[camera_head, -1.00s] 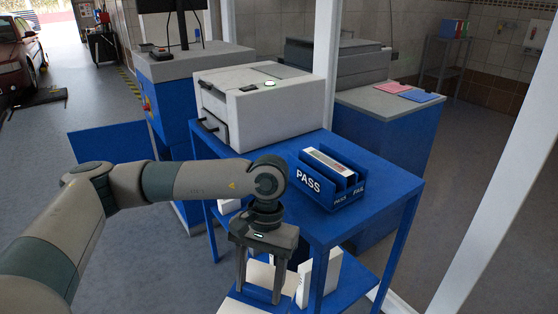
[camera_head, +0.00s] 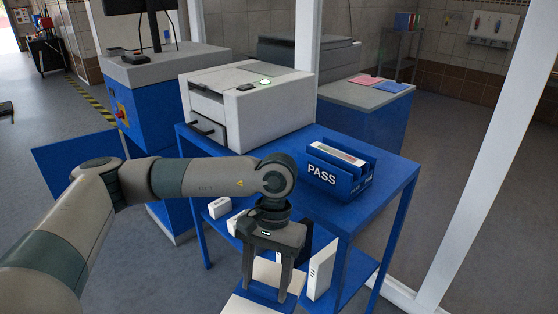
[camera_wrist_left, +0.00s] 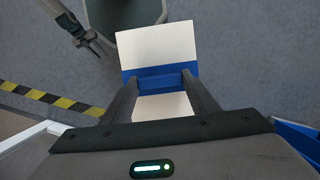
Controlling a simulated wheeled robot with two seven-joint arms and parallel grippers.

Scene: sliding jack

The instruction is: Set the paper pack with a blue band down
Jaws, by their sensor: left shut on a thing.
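The paper pack with a blue band (camera_head: 250,306) is white and hangs between the fingers of my left gripper (camera_head: 266,292), low in front of the blue table. In the left wrist view the pack (camera_wrist_left: 158,48) also shows, with its blue band between the two fingers (camera_wrist_left: 161,82). My left gripper is shut on the pack at the band. In the head view, the fingers hide part of the pack. A dark gripper, apparently my right one (camera_wrist_left: 88,42), shows small at the upper left of the left wrist view; its jaw state is unclear.
The blue table (camera_head: 375,205) carries a white printer-like machine (camera_head: 245,105) and a blue PASS tray (camera_head: 335,178). Its lower shelf (camera_head: 355,275) holds an upright white pack (camera_head: 321,270) and small white boxes (camera_head: 219,207). A white post (camera_head: 490,170) stands at right.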

